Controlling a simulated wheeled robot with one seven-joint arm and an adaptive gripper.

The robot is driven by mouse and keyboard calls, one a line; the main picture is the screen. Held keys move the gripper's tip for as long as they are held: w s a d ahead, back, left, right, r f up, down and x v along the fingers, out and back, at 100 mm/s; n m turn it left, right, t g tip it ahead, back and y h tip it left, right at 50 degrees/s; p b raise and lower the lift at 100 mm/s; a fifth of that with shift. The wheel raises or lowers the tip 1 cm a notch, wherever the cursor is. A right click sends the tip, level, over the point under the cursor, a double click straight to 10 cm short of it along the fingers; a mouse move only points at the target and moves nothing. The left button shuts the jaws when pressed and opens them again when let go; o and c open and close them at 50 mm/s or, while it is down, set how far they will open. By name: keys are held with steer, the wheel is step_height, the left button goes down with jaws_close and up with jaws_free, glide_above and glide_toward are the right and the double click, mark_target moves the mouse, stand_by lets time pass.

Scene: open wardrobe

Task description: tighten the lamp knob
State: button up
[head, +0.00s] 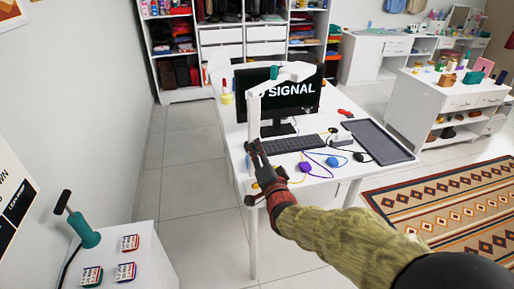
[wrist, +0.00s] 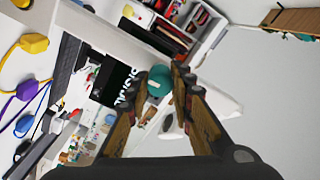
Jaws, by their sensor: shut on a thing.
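A white desk lamp (head: 254,110) stands at the near left of the desk, its jointed arm bent over toward the monitor. My gripper (head: 257,150) is at the lower part of the lamp's post, its fingers pointing up and away from me. In the wrist view the gripper (wrist: 167,76) is shut on a teal rounded knob (wrist: 159,82), which shows between the fingertips. In the head view this lamp knob is hidden by my fingers. A small teal part (head: 274,72) also shows higher up on the lamp arm. White lamp parts (wrist: 222,102) show beside the fingers in the wrist view.
The monitor (head: 300,95), keyboard (head: 290,144), dark tray (head: 375,141) and loose cables with coloured plugs (head: 304,167) lie right of the gripper. Floor between is clear.

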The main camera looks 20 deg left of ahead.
jaws_close()
steer(key=shift+b, duration=0.3)
steer(key=shift+f+m+b, duration=0.15)
steer(key=shift+m+b, duration=0.85)
steer(key=shift+m, duration=0.4)
steer(key=shift+m+b, duration=2.25)
steer(key=shift+m, duration=0.55)
steer(key=shift+m+b, duration=2)
steer(key=shift+m, duration=0.5)
steer(key=shift+m+b, duration=1.6)
steer(key=shift+m, duration=0.2)
steer(key=o, duration=1)
jaws_free()
